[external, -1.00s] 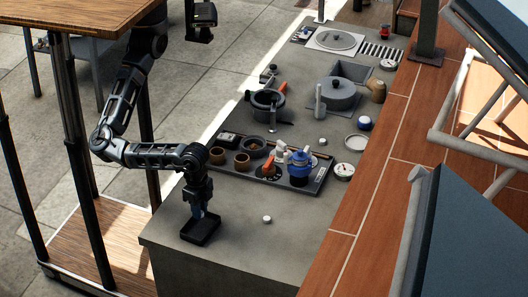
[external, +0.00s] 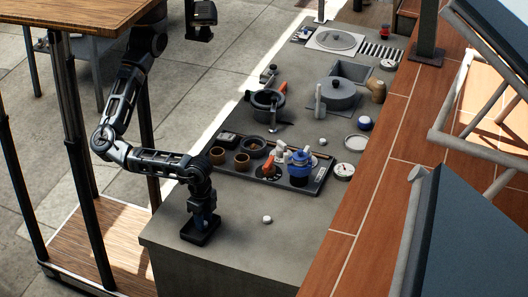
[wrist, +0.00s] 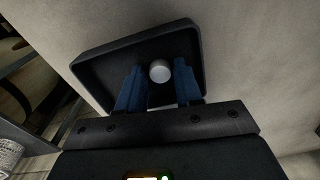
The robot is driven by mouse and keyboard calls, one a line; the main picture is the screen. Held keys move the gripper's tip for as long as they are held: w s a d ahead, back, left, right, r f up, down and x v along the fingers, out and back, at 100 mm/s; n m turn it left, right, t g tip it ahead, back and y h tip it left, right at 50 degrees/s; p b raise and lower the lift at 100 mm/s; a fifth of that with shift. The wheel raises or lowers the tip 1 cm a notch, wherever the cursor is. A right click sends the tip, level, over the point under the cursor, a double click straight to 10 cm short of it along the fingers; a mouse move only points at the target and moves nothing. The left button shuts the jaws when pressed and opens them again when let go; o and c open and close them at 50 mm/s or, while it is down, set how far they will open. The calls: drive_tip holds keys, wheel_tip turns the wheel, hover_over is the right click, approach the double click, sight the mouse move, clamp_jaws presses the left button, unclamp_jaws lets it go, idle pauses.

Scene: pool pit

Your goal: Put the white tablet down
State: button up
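The white tablet (wrist: 160,71) shows in the wrist view as a small pale round piece between the tips of the two blue fingers. My gripper (wrist: 159,75) appears shut on it, with the fingers close on either side. The fingers reach down into a shallow black tray (wrist: 95,70), and the tablet is over the tray's floor. I cannot tell whether the tablet touches that floor. In the external view my gripper (external: 203,220) points down at the black tray (external: 200,239) near the counter's front left corner, and the tablet is hidden there.
A small white round object (external: 267,220) lies on the grey counter (external: 240,250) right of the tray. Behind stands a dark tray (external: 318,183) with brown bowls and a blue grinder (external: 299,167). Farther back are pots and a sink. The counter's front right is clear.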

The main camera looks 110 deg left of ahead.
drive_tip(key=shift+o, duration=1.2)
drive_tip(key=shift+r, duration=0.1)
wheel_tip(320, 180, up, 12)
drive_tip(key=shift+o, duration=0.6)
